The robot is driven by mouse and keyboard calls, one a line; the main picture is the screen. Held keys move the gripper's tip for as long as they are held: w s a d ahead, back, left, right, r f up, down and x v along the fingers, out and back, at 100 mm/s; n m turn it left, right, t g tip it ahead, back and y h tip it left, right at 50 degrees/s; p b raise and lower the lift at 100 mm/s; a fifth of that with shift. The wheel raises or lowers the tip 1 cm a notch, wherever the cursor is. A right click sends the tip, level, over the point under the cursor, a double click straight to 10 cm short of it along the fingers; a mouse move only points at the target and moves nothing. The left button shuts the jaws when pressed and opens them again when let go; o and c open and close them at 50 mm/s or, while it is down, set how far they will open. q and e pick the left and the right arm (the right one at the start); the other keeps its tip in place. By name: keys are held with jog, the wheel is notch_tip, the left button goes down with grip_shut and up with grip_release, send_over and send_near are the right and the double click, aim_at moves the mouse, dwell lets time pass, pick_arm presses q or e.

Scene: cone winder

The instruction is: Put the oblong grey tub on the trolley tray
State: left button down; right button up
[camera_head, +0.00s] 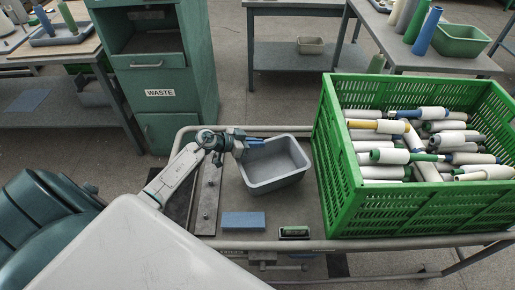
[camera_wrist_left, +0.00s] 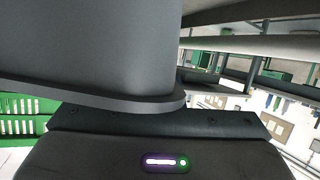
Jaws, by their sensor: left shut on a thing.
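The oblong grey tub (camera_head: 275,170) is at the trolley tray (camera_head: 305,212), left of the green crate; it looks empty. I cannot tell whether its base touches the tray. My left gripper (camera_head: 241,145) is shut on the tub's left rim. In the left wrist view the tub's wall and rim (camera_wrist_left: 95,50) fill the upper left, close to the gripper body. The fingertips are hidden there. My right gripper is not in view.
A green crate (camera_head: 420,210) full of yarn cones stands on the trolley's right. A blue block (camera_head: 243,221) and a small dark device with a display (camera_head: 293,232) lie at the tray's front. A metal plate with pegs (camera_head: 208,190) is on the left. A green WASTE cabinet (camera_head: 165,75) stands behind.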

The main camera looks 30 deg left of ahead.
pick_arm(q)
notch_tip(320, 180, down, 2)
jog(key=shift+w+f, duration=0.1)
jog(key=shift+f, duration=0.05)
jog(key=c, duration=1.6)
grip_release()
jog(key=shift+f, duration=0.1)
jog(key=v, duration=1.2)
jog(key=shift+r, duration=0.25)
